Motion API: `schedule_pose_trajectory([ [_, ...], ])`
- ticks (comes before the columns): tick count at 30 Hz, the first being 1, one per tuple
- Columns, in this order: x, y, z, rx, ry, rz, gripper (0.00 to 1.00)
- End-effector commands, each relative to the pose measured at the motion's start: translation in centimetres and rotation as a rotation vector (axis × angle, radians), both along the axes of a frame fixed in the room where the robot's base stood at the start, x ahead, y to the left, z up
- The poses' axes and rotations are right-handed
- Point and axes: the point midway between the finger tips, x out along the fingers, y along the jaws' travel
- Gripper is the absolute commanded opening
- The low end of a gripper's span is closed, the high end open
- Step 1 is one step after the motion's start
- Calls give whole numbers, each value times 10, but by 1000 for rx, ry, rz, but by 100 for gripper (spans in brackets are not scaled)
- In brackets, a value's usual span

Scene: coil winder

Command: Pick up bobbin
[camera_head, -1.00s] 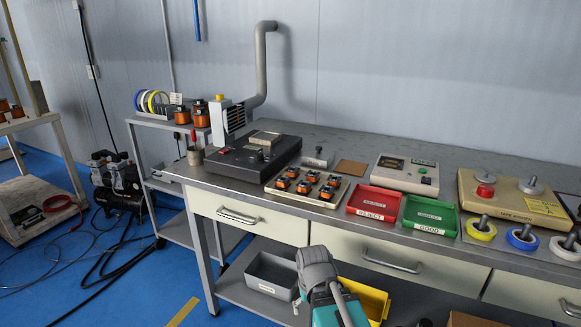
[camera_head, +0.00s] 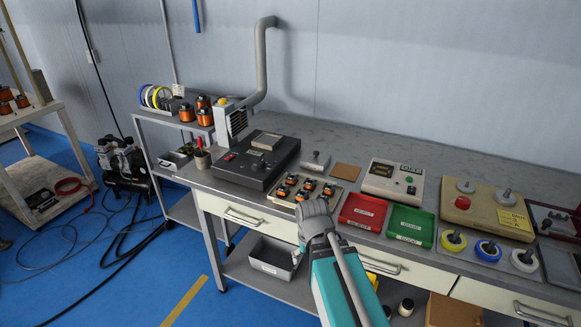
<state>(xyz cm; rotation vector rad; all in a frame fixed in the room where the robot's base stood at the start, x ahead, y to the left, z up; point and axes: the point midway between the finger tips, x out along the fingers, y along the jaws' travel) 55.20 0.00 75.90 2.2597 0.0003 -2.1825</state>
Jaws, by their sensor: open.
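Several small bobbins with orange windings and dark tops stand in a cream tray (camera_head: 352,193) on the grey workbench. One bobbin (camera_head: 281,191) stands at the tray's left side, and another (camera_head: 328,189) stands at its right. My arm rises from the bottom of the picture, and its grey joint overlaps the tray's front edge in the picture. This hides part of the tray front. My gripper does not show clearly; the arm's far end is hidden behind its own links. I see no bobbin held.
A red bin (camera_head: 362,211) and a green bin (camera_head: 410,226) sit right of the tray. A dark machine (camera_head: 255,160) stands left, a beige meter box (camera_head: 393,182) behind the bins. Larger orange spools (camera_head: 205,117) stand on the side cart. A grey bin (camera_head: 272,257) sits below the bench.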

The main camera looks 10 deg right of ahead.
Motion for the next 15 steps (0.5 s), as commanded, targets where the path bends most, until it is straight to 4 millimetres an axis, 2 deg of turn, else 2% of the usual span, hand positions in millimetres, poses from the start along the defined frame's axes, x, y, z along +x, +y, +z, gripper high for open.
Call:
schedule_pose_trajectory([
  [1,1,0,21,0,-2,0,94],
  [15,10,0,112,0,-15,-7,94],
])
